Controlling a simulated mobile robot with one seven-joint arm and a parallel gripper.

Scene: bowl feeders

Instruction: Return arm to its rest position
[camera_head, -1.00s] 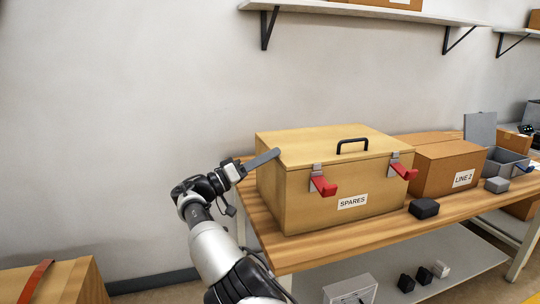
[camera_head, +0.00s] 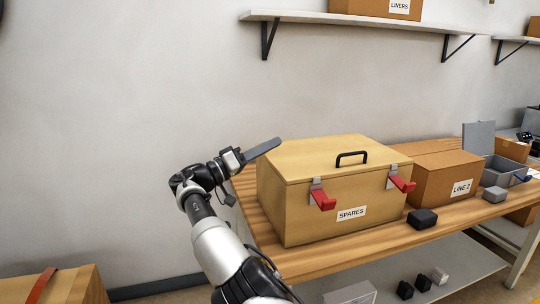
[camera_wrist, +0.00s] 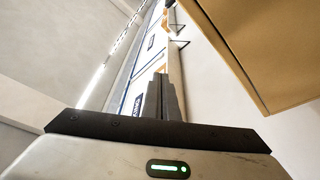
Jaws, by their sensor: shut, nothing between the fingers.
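My gripper (camera_head: 263,149) is at the left end of the bench in the head view, raised beside the upper left corner of the wooden SPARES box (camera_head: 330,226). Its grey fingers are together and hold nothing, and they point up and to the right. In the wrist view the shut fingers (camera_wrist: 163,98) stand upright in the middle. The box lid is closed, with a black handle (camera_head: 352,157) on top. Two red latches, the left (camera_head: 322,199) and the right (camera_head: 403,184), stick out from its front. I cannot tell the exact gap between my fingers and the box.
A wall shelf (camera_head: 360,22) runs above the bench (camera_head: 290,262). A cardboard LINE 2 box (camera_head: 440,180), a black block (camera_head: 422,218) and a grey open bin (camera_head: 505,170) stand right of the SPARES box. Another box (camera_head: 70,285) is at lower left. Free room lies left of my arm.

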